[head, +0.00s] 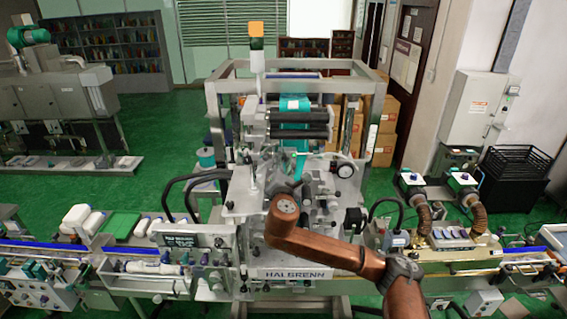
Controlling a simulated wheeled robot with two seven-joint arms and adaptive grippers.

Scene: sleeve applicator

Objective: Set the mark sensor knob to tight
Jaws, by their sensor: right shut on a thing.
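The sleeve applicator (296,274) stands in the middle of the head view, a steel-framed machine with teal film running down over dark rollers. My right arm comes in from the lower right, and its copper wrist (285,212) is in front of the applicator's middle. My right gripper is mostly hidden behind this wrist, against the machine. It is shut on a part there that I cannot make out. I cannot pick out the mark sensor knob or read its setting. My left gripper is not in view.
A control panel (188,240) with a display and knobs stands left of my wrist. A round dial (345,170) is to its upper right. Conveyors with blue rails run out on both sides. Brown hoses (424,220) and cartons (385,140) are on the right.

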